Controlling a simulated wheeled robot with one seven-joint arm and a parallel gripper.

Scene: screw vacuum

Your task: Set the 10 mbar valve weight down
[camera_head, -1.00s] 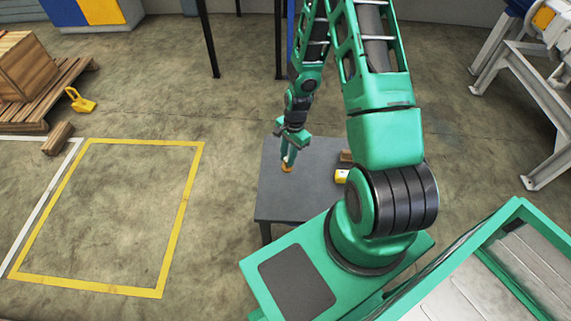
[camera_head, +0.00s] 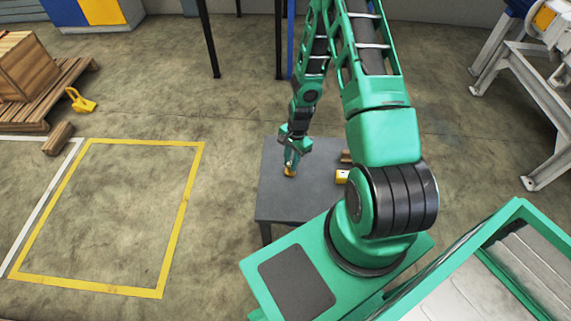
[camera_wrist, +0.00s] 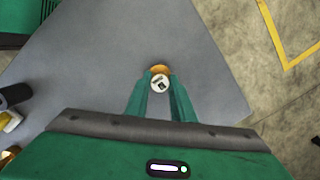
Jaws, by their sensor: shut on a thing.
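The valve weight (camera_wrist: 160,80) shows in the wrist view as a small round piece with a pale, dark-marked top and a yellow-orange edge. My gripper (camera_wrist: 160,94) is shut on it, with one green finger on each side. In the head view the weight (camera_head: 290,171) is a small yellow-orange spot under my gripper (camera_head: 291,165), over the grey table (camera_head: 285,205). I cannot tell whether its underside touches the tabletop. The marking on its top is too small to read.
The left and front of the tabletop are clear. A yellow floor outline (camera_head: 180,230) lies left of the table.

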